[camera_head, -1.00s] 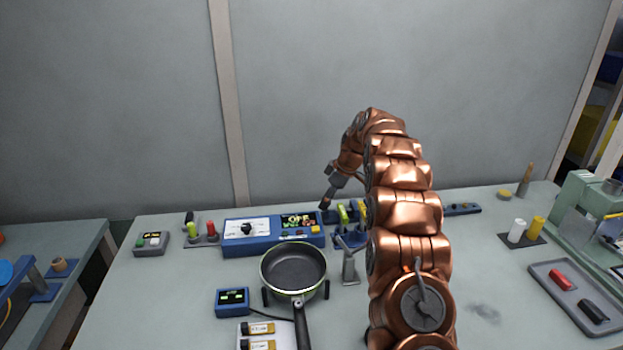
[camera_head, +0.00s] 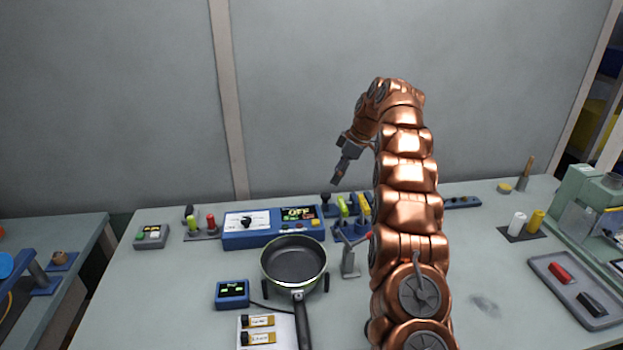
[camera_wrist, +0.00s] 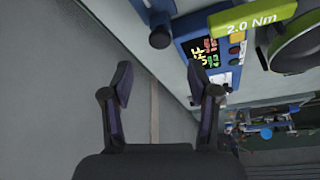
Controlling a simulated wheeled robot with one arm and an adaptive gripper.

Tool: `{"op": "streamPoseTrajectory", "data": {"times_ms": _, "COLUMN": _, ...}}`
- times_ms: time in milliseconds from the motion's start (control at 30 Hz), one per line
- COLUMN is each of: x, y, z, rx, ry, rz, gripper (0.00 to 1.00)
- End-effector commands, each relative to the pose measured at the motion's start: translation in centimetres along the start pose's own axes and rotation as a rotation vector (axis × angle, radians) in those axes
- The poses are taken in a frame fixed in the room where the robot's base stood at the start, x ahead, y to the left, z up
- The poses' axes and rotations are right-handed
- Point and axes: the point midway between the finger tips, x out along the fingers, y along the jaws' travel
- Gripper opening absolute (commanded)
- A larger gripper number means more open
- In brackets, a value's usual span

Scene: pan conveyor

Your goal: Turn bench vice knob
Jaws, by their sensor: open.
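My gripper (camera_head: 338,177) is open and empty, raised above the back of the bench. In the wrist view my gripper (camera_wrist: 165,95) has its two dark fingers spread apart with nothing between them. Below it in the head view is a dark round knob (camera_head: 325,198) on a small blue fixture at the bench's back edge; I cannot tell whether this is the bench vice. A blue control box (camera_head: 266,238) to its left has a black dial (camera_head: 247,224) and a lit display. My arm hides part of the bench behind it.
A pan (camera_head: 294,262) stands at front centre, with a grey stand (camera_head: 348,262) beside it. Yellow-green handled tools (camera_head: 343,205) stand upright close to the gripper's right. A grey tray (camera_head: 578,287) lies at right. The wall (camera_head: 300,100) rises close behind the bench.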

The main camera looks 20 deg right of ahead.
Motion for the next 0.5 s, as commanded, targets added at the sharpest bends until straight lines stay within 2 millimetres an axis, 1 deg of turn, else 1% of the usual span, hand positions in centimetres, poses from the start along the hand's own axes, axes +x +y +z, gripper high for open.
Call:
{"op": "streamPoseTrajectory", "data": {"times_ms": 333, "x": -1.2, "y": -1.4, "z": -1.2, "rx": 0.038, "ry": -0.005, "rz": -0.011, "gripper": 0.6}}
{"op": "streamPoseTrajectory", "data": {"times_ms": 500, "x": -2.1, "y": -2.7, "z": -2.1, "rx": 0.069, "ry": -0.01, "rz": -0.022, "gripper": 0.6}}
